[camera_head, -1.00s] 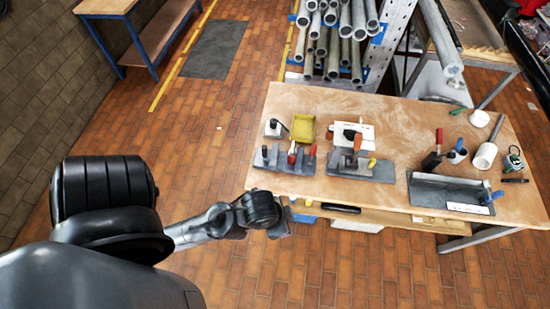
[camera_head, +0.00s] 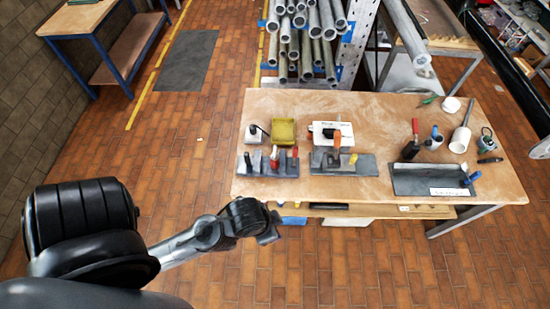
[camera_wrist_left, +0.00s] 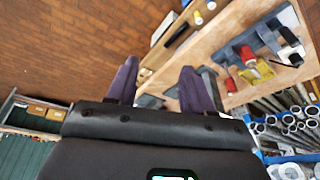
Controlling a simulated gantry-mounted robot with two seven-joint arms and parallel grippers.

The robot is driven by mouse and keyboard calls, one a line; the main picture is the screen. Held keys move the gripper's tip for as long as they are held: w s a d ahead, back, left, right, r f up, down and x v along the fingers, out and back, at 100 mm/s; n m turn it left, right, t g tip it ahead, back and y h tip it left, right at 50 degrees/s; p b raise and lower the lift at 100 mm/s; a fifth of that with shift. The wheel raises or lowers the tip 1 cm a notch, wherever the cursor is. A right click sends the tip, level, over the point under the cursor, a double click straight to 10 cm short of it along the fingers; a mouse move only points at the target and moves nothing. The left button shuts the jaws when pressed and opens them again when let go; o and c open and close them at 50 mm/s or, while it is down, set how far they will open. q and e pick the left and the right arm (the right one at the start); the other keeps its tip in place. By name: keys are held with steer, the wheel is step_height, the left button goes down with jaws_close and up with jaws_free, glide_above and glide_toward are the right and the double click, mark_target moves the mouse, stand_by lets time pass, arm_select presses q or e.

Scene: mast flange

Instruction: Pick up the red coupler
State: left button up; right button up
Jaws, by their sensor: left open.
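In the head view a grey fixture (camera_head: 255,169) sits at the front left of the wooden workbench (camera_head: 340,190). A small red part (camera_head: 274,153), which looks like the red coupler, stands upright in it. A separate red handle (camera_head: 295,152) stands at its right end. My left gripper (camera_head: 270,236) is below the bench's front left edge in the picture, apart from the fixture and coupler. In the left wrist view my left gripper (camera_wrist_left: 160,75) shows two spread fingers with nothing between them. My right gripper is out of view.
A yellow tray (camera_head: 283,132) stands behind the fixture. A second grey fixture (camera_head: 365,165) is to its right, and a dark grey tray (camera_head: 410,180) lies farther right. A pipe rack (camera_head: 305,70) stands behind the bench. Bare wood lies between the second fixture and the tray.

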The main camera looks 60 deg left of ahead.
arm_select(q)
steer(key=o, duration=0.9)
